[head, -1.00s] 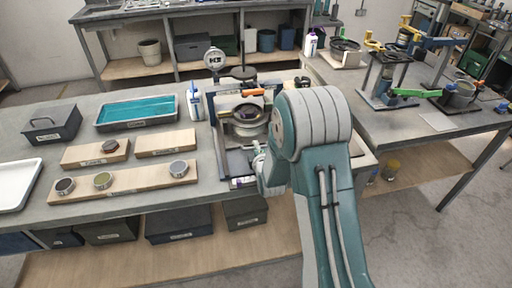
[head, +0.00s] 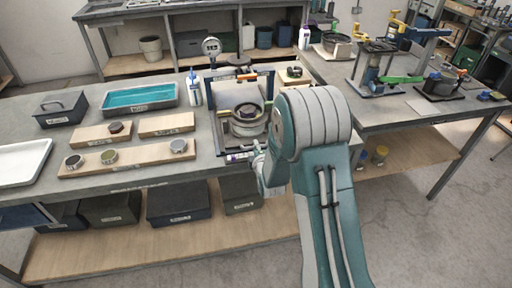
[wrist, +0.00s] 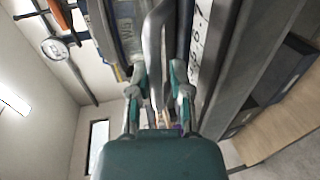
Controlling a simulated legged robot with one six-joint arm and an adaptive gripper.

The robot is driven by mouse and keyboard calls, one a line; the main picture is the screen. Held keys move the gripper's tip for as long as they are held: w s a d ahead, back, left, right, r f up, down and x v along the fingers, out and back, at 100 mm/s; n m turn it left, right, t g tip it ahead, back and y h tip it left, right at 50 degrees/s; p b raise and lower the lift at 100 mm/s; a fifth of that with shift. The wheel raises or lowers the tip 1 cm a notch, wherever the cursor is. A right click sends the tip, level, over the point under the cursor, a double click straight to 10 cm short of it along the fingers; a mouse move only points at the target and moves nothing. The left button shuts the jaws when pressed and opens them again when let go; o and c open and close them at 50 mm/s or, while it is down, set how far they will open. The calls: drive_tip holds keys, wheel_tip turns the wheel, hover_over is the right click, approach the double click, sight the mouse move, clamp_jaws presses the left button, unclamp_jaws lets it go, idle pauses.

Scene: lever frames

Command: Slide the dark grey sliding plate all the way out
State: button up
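The dark grey sliding plate (head: 238,146) is low in the framed stand on the bench in the head view, with a round metal pot (head: 248,121) above it. The pot sits forward of the stand's back crossbar, with a clear gap behind it. My gripper (head: 258,157) is at the stand's front right, partly hidden by my arm. In the wrist view, my gripper's (wrist: 158,78) fingers stand on either side of a narrow grey handle (wrist: 156,45) and appear closed on it. The handle's join with the plate is hard to make out.
Wooden boards (head: 128,160) with small round pieces lie left. A second bench (head: 415,115) with fixtures is right. Open floor (head: 420,245) is at lower right.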

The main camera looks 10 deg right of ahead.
idle(0.4)
drive_tip(key=shift+s, duration=0.1)
drive_tip(key=shift+s+r, duration=0.1)
drive_tip(key=shift+s, duration=0.1)
drive_tip(key=v, duration=1.1)
drive_tip(key=shift+s, duration=0.2)
